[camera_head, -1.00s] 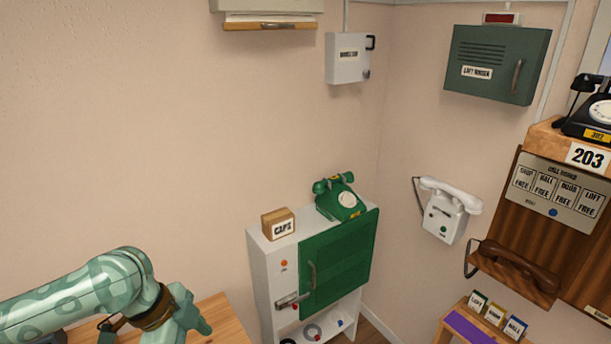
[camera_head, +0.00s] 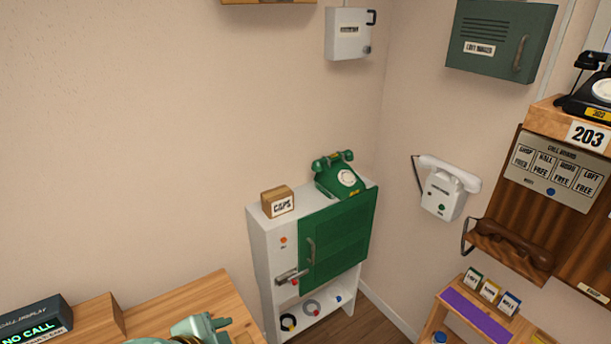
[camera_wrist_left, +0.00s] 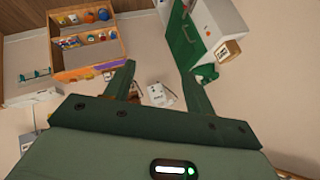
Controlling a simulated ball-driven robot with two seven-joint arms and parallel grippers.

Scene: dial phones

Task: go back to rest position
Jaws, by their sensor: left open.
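My left arm shows only as a small green part at the bottom edge of the head view, over the wooden desk (camera_head: 205,300). In the left wrist view my left gripper (camera_wrist_left: 158,80) points out into the room with its two dark green fingers spread apart. Nothing sits between the fingertips; a white wall phone (camera_wrist_left: 157,95) shows beyond them, at a distance. My right gripper is not in either view.
A white cabinet (camera_head: 262,255) with a green door (camera_head: 335,250) stands ahead, carrying a green dial phone (camera_head: 338,177) and a CAPS box (camera_head: 277,202). A call display (camera_head: 35,322) reading NO CALL sits on the desk. A shelf with a purple mat (camera_head: 475,315) is at right.

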